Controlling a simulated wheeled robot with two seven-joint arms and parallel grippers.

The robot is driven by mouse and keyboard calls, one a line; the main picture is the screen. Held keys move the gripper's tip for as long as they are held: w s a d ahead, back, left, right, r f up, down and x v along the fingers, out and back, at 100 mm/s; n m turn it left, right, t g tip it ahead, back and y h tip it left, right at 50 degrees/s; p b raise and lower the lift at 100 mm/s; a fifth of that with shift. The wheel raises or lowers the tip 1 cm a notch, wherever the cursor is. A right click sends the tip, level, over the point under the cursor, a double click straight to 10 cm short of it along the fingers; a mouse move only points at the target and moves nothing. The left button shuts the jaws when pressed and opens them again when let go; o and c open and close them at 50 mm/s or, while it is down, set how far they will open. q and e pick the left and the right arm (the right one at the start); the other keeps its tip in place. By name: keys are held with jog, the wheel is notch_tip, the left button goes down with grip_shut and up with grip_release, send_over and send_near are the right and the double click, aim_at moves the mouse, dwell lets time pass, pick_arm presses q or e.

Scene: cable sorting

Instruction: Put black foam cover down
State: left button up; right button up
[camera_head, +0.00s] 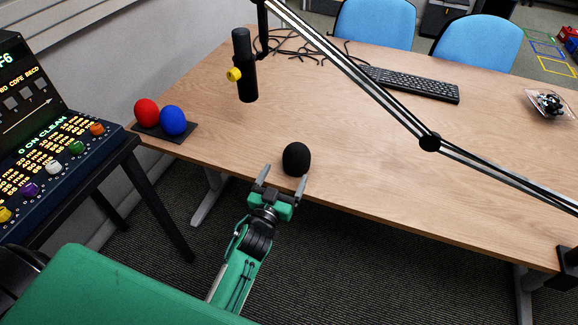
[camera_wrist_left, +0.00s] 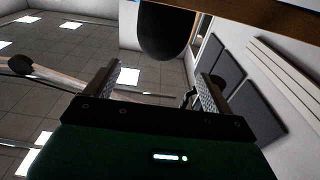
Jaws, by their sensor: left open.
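The black foam cover (camera_head: 297,159) is a dark rounded piece at the near edge of the wooden table, just beyond my left gripper. My left gripper (camera_head: 283,175) is open, with its fingers pointing at the cover and nothing seen held between them. In the left wrist view the cover (camera_wrist_left: 165,32) shows beyond and between the open fingertips (camera_wrist_left: 162,75), apart from them. I cannot tell exactly how the cover meets the table top. My right gripper is out of view.
A microphone (camera_head: 245,70) hangs from a boom arm (camera_head: 340,60) that crosses above the table (camera_head: 420,190). Red (camera_head: 147,113) and blue (camera_head: 174,121) foam covers sit on a dark stand (camera_head: 182,137) at the left. A keyboard (camera_head: 410,83) lies at the back. The table's middle is clear.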

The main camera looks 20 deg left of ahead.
pick_arm(q)
jog(key=s+a+f+g, duration=0.1)
jog(key=s+f+g, duration=0.35)
jog(key=f, duration=0.85)
jog(key=s+f+g, duration=0.4)
jog(key=s+f, duration=0.2)
jog(key=f, duration=0.7)
jog(key=s+a+f+m+g, duration=0.1)
jog(key=s+f+g, duration=0.7)
jog(key=s+f, duration=0.9)
jog(key=s+a, duration=0.1)
jog(key=s, duration=0.3)
jog(key=shift+s+f+m, duration=0.3)
jog(key=shift+s+m, duration=0.05)
jog(key=shift+m, duration=0.05)
jog(key=shift+g, duration=0.25)
